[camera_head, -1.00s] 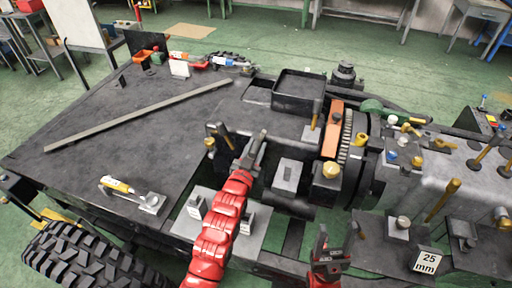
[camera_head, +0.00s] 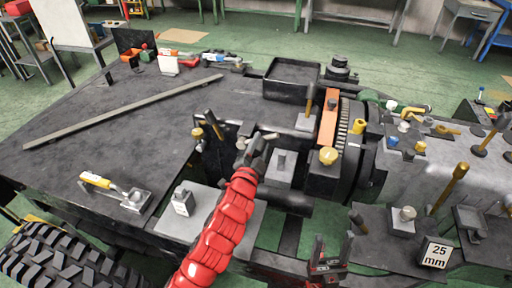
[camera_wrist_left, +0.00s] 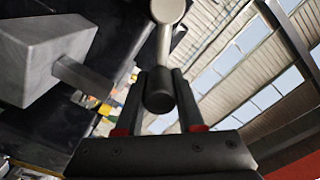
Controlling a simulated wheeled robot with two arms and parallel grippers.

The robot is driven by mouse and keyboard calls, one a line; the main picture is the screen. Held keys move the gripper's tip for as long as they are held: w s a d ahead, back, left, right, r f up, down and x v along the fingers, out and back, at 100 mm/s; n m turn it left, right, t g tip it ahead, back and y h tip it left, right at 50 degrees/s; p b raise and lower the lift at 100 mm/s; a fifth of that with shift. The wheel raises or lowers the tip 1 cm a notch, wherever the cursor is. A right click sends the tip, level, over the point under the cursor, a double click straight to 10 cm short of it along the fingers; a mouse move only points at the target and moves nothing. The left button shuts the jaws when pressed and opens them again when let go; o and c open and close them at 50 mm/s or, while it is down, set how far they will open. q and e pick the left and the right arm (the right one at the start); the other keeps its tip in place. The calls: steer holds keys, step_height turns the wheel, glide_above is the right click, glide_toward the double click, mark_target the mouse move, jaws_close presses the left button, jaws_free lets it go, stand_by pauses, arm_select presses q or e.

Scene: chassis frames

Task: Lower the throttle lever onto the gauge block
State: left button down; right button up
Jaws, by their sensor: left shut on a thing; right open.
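My left gripper (camera_head: 262,146) is shut on the black grip of a metal lever, which I take as the throttle lever. In the left wrist view the dark grip (camera_wrist_left: 159,92) sits between the fingers, and its pale metal arm (camera_wrist_left: 166,42) runs to a round end. In the head view the gripper and arm mostly hide the lever. A pale block marked 25 mm (camera_head: 435,254) stands at the lower right, apart from the left gripper; I cannot tell whether it is the gauge block.
A small labelled block (camera_head: 183,203) stands on a light plate (camera_head: 245,222) beside my left arm. A yellow-handled tool (camera_head: 100,181) lies on the dark deck (camera_head: 110,150). A long bar (camera_head: 120,113), an open tray (camera_head: 292,74) and upright levers stand or lie around.

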arm_select(q)
steer(key=shift+s+d+f+m+b, duration=0.1)
steer(key=shift+d+f+m+b, duration=0.1)
steer(key=shift+f+m+b, duration=0.4)
steer(key=shift+s+d+f+m+b, duration=0.1)
steer(key=shift+d+f+m+b, duration=0.2)
steer(key=shift+m, duration=0.5)
steer(key=shift+a+f, duration=0.1)
steer(key=c, duration=0.5)
jaws_free()
